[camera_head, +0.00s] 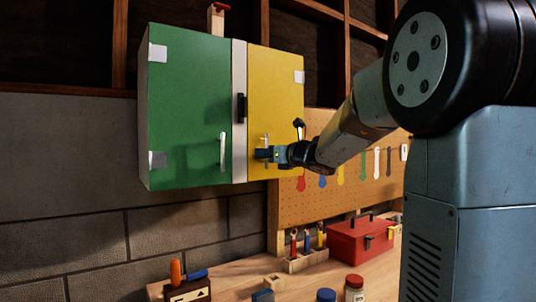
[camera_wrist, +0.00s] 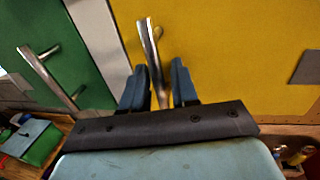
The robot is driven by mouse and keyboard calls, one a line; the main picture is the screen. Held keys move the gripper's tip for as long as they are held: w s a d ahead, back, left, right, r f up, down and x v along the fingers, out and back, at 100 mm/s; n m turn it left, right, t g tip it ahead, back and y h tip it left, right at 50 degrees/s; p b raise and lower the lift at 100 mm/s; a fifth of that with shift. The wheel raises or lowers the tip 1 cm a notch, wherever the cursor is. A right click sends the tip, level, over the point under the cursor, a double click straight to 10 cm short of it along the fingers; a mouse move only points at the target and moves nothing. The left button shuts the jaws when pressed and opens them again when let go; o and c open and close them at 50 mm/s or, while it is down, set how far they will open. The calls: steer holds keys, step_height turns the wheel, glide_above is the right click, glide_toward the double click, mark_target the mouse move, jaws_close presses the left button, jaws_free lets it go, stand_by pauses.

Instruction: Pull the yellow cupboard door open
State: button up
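The wall cupboard has a yellow door (camera_head: 275,100) on the right, and it looks shut. Its upright metal handle (camera_wrist: 152,45) shows in the wrist view, with its lower part between my two fingers. My gripper (camera_wrist: 160,88) is at this handle, with a finger on each side and small gaps visible, so it looks open around the bar. In the head view my gripper (camera_head: 270,153) is in front of the lower left part of the yellow door and partly hides the handle.
The green door (camera_head: 190,105) beside it looks shut and has its own handle (camera_head: 223,152). A black latch-like piece (camera_head: 241,108) sits on the pale strip between the doors. Below are a workbench (camera_head: 240,285), a red toolbox (camera_head: 360,238) and jars. A pegboard (camera_head: 325,200) hangs behind my arm.

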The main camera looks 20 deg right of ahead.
jaws_close()
stand_by(0.4)
